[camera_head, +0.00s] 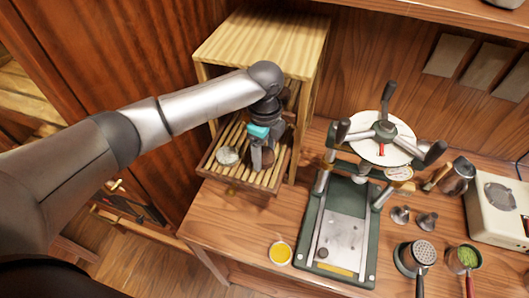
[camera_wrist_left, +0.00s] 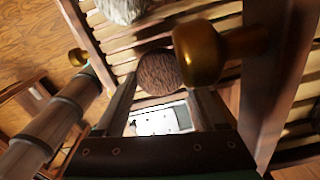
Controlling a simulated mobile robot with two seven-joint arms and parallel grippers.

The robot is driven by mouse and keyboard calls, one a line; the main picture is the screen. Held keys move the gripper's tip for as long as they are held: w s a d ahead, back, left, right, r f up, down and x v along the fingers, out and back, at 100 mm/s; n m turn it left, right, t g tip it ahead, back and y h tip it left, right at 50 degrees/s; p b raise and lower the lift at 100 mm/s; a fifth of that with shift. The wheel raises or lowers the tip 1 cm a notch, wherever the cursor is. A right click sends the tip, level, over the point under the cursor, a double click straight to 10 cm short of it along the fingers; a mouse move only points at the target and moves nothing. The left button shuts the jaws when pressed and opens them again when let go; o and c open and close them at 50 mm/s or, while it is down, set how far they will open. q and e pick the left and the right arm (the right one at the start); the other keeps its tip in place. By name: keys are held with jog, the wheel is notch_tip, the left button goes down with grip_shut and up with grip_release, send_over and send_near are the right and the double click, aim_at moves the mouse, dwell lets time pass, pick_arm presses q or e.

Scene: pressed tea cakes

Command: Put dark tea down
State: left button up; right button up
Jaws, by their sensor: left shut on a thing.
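The dark tea cake (camera_wrist_left: 158,70) is a round, dark brown disc between the fingers of my left gripper (camera_wrist_left: 160,95) in the wrist view. In the head view my left gripper (camera_head: 260,156) reaches down over a pulled-out slatted wooden tray (camera_head: 272,184), and the dark cake is mostly hidden by it. The gripper is shut on the dark cake, at or just above the slats; I cannot tell if the cake touches them. A pale tea cake (camera_head: 228,156) lies on the tray to the left; its edge also shows in the wrist view (camera_wrist_left: 122,8). My right gripper is not in view.
The tray extends from a light wooden rack (camera_head: 262,42). A brass knob (camera_wrist_left: 200,52) appears close in the wrist view. A press with a green base (camera_head: 338,225) stands to the right, with a yellow-filled dish (camera_head: 280,252) and tins nearby.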

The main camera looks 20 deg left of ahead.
aim_at(265, 155)
pick_arm(q)
jog(key=shift+f, duration=0.4)
jog(key=shift+f, duration=0.1)
jog(key=o, duration=1.1)
jog(key=shift+c, duration=0.2)
jog(key=shift+r, duration=3.9)
